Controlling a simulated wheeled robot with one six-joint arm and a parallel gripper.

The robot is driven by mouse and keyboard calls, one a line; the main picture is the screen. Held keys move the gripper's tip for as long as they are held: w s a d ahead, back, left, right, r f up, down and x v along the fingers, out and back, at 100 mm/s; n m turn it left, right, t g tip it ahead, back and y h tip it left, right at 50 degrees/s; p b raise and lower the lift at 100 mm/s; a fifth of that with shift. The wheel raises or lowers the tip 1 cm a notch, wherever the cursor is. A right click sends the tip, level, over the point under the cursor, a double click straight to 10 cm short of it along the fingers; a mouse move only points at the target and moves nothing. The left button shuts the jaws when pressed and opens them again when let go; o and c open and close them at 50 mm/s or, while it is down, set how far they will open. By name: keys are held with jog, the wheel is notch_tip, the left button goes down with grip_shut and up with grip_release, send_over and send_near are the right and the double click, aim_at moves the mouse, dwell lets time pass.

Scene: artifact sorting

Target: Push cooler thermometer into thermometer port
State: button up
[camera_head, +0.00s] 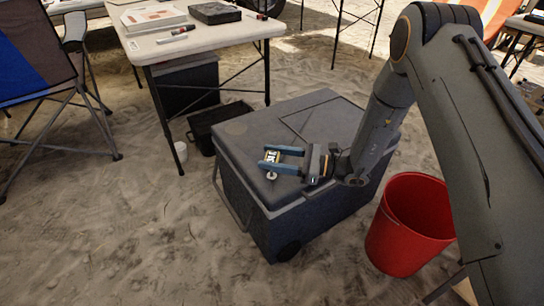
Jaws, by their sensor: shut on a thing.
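The cooler (325,120) is a large grey box with a closed lid, standing on the sand in the middle of the head view. My gripper (268,158) is low over the left part of the lid, its two blue fingers pointing left. It is shut on the small cooler thermometer (272,155), which has a yellow edge and a dark and white face. A small round white piece (271,176) shows just below the fingers; I cannot tell whether it is the port or part of the thermometer. The contact between thermometer and lid is hidden.
A red bucket (410,225) stands right of the cooler, under my arm. A white folding table (200,40) with a book, dark case and markers stands behind left. A folding chair (45,60) is far left.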

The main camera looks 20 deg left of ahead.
jog(key=shift+f+b, duration=0.9)
jog(key=shift+f, duration=0.9)
jog(key=o, duration=1.1)
jog(key=shift+o, duration=0.2)
jog(key=shift+d, duration=0.1)
jog(key=d, duration=0.5)
jog(key=d+p, duration=0.1)
jog(key=d, duration=0.1)
jog(key=shift+w+d, duration=0.3)
